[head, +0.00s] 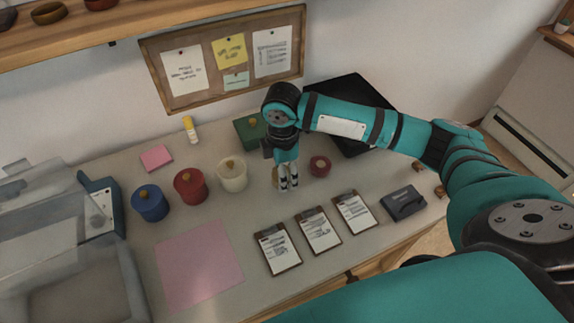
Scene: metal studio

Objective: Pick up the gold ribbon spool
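My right gripper (288,183) points down at the worktop in the middle of the head view. Its fingers look close together, but whether they are shut cannot be made out. A small tan-gold thing (275,176), perhaps the gold ribbon spool, shows just left of the fingers and is partly hidden by the gripper. Whether the fingers touch it is unclear. A red spool (320,166) stands to the right of the gripper, apart from it. My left gripper is not in view.
Blue (150,203), red (190,186) and cream (232,175) canisters stand left of the gripper. Three clipboards (319,231) and a dark box (403,203) lie in front. A green box (250,130) and black case (348,101) are behind. A pink sheet (198,265) lies front left.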

